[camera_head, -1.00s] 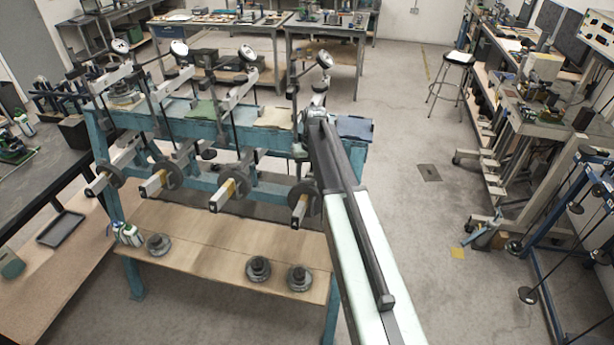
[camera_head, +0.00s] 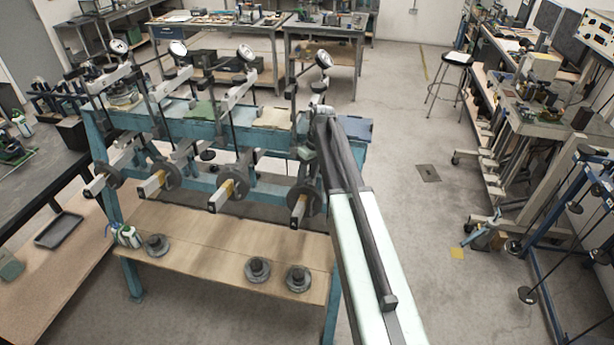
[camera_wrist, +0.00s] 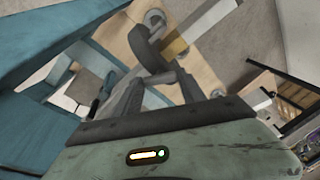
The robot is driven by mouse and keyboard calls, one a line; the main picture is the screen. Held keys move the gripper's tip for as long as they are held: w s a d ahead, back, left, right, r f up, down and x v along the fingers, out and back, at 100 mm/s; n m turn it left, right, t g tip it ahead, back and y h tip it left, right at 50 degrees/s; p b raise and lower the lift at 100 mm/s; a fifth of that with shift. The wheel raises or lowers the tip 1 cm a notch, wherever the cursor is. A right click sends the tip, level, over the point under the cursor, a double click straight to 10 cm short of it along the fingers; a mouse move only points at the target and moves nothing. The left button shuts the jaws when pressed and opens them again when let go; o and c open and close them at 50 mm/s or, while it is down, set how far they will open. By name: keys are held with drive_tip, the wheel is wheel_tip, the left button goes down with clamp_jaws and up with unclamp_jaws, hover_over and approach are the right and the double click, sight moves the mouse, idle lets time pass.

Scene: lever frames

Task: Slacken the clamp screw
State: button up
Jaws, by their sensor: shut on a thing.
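The lever frame (camera_head: 200,125) is a blue steel frame with several weighted lever beams. The nearest beam (camera_head: 298,210) ends in a square tip and carries a dark round weight (camera_head: 305,192), partly hidden behind my arm in the head view. In the wrist view, a dark disc-shaped weight (camera_wrist: 143,50) sits on a pale beam (camera_wrist: 188,32) just beyond my fingers. My gripper (camera_wrist: 160,77) is shut on a small dark part beside that weight, seemingly the clamp screw. Its fingers cover most of the screw. The head view hides the gripper behind the arm.
A wooden shelf (camera_head: 215,245) under the beams holds loose round weights (camera_head: 257,270). Neighbouring beams (camera_head: 222,195) stand close to the left.

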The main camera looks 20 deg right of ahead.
idle(0.4)
drive_tip(key=o, duration=1.4)
drive_tip(key=shift+c, duration=0.2)
drive_tip(key=p+v, duration=0.7)
drive_tip(key=shift+r, duration=0.25)
